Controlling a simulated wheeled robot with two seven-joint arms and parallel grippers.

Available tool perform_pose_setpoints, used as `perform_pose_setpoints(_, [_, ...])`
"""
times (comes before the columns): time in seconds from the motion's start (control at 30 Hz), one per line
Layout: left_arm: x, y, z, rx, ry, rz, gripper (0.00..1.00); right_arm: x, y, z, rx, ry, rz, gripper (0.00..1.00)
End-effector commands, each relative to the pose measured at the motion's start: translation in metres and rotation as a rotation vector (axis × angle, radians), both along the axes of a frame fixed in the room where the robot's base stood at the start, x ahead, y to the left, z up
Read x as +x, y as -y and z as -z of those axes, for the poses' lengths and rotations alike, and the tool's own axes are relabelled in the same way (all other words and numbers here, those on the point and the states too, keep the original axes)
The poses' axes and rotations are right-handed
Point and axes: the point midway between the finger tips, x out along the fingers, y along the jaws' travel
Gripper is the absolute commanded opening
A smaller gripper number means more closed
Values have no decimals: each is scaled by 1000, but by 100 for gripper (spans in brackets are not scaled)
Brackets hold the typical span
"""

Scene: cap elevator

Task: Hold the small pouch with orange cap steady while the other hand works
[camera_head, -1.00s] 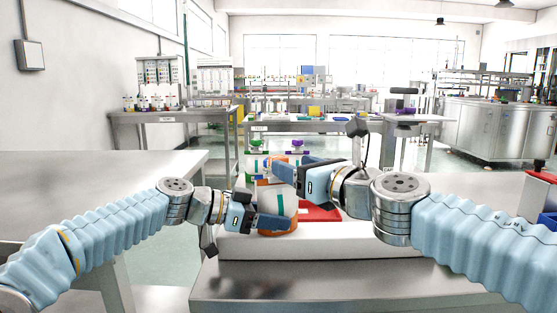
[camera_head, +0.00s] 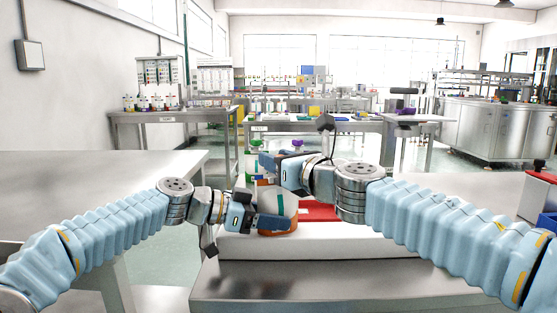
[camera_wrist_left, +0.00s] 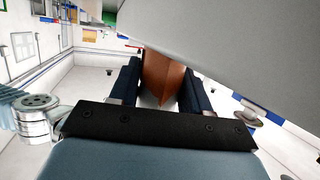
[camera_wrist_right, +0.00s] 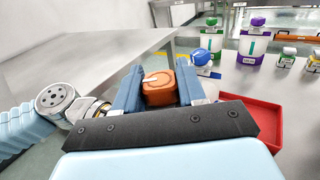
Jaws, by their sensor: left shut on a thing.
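The small pouch, pale with orange parts (camera_head: 290,203), stands near the left end of the white ledge. My left gripper (camera_head: 268,221) is shut on its lower part from the left. In the left wrist view an orange-brown part (camera_wrist_left: 158,75) sits between the left fingers, and a large grey surface covers the upper right. My right gripper (camera_head: 270,164) is above the pouch, pointing left. In the right wrist view the orange cap (camera_wrist_right: 159,86) lies between the right fingers (camera_wrist_right: 160,84); whether they press on it I cannot tell. The right arm partly hides the pouch top in the head view.
A red tray (camera_wrist_right: 266,122) lies right of the pouch, behind the white ledge (camera_head: 330,244). Containers with blue (camera_wrist_right: 200,57), green (camera_wrist_right: 257,22) and purple (camera_wrist_right: 313,25) caps stand behind. The steel table front (camera_head: 300,285) is bare.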

Motion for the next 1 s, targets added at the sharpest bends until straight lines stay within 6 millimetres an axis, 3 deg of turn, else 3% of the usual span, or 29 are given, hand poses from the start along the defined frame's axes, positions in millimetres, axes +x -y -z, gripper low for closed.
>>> perform_pose_setpoints(0.37, [0, 0, 0, 0, 0, 0, 30, 0, -2, -1, 1, 2, 50, 9])
perform_pose_setpoints(1.0, [0, 0, 0, 0, 0, 1, 30, 0, -1, 0, -1, -3, 440, 9])
